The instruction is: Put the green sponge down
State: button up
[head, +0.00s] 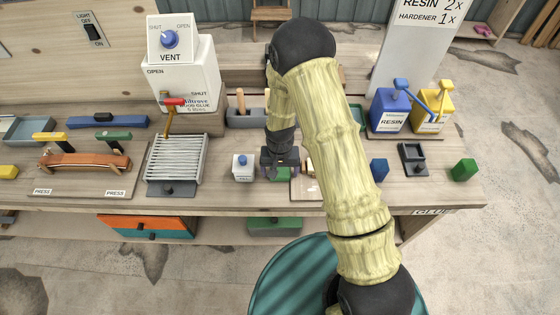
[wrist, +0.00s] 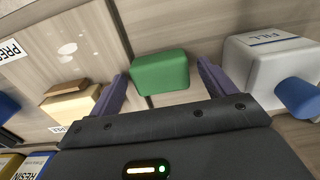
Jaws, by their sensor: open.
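The green sponge (wrist: 160,73) is a rounded green block between the two purple fingers of my gripper (wrist: 162,80) in the wrist view. The fingers stand apart, with a gap visible on each side of the sponge. The sponge appears to rest on the wooden bench top. Part of the sponge is hidden by the gripper there.
A white FILL container (head: 243,168) with a blue knob stands close left of my gripper. A slatted rack (head: 176,160) is farther left. Blue (head: 391,110) and yellow (head: 432,112) dispensers stand right of my arm. Another green block (head: 464,170) lies near the bench's right end.

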aim_at(280, 172)
jog(key=shift+w+r, duration=0.1)
jog(key=shift+r, duration=0.6)
notch_tip(280, 172, up, 12)
jog(key=b, duration=0.2)
jog(key=shift+f, duration=0.2)
jog(key=s+d+r+t, duration=0.2)
jog(key=s+d+r, duration=0.7)
jog(key=s+d, duration=0.3)
jog(key=shift+s+d+r+t, duration=0.3)
jog(key=shift+d+r, duration=0.1)
jog(key=shift+d, duration=0.4)
dwell(0.4)
